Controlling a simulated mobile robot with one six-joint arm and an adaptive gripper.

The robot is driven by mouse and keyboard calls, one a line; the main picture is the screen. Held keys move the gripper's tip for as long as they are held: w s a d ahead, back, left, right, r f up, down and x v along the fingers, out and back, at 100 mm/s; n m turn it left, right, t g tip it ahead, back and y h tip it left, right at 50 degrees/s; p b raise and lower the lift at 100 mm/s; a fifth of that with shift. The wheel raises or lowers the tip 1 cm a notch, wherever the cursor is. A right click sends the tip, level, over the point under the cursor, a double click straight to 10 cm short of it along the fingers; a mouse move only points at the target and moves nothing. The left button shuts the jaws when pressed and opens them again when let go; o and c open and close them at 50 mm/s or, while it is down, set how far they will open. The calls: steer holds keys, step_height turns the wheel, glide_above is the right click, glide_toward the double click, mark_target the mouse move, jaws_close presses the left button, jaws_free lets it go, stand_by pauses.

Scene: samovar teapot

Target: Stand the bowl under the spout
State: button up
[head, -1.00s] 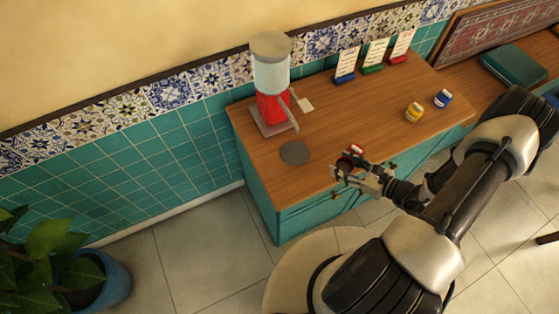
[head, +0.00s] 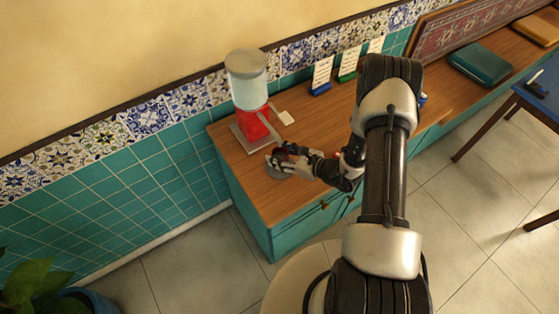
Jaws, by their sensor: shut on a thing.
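The dispenser (head: 248,85) has a clear tank, a grey lid and a red base; it stands on a grey plate at the counter's left end. Its spout, on the near side, is hard to make out here. A grey disc (head: 276,172) lies on the counter in front of it, partly covered by my gripper.
Cards on blue (head: 320,88) and green stands line the wall. The counter's left edge is close to the disc.

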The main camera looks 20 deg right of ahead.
steer(key=shift+w+f+b, duration=0.1)
steer(key=shift+f+b, duration=0.4)
steer(key=shift+f, duration=1.2)
steer(key=shift+f, duration=0.1)
steer(key=o, duration=1.3)
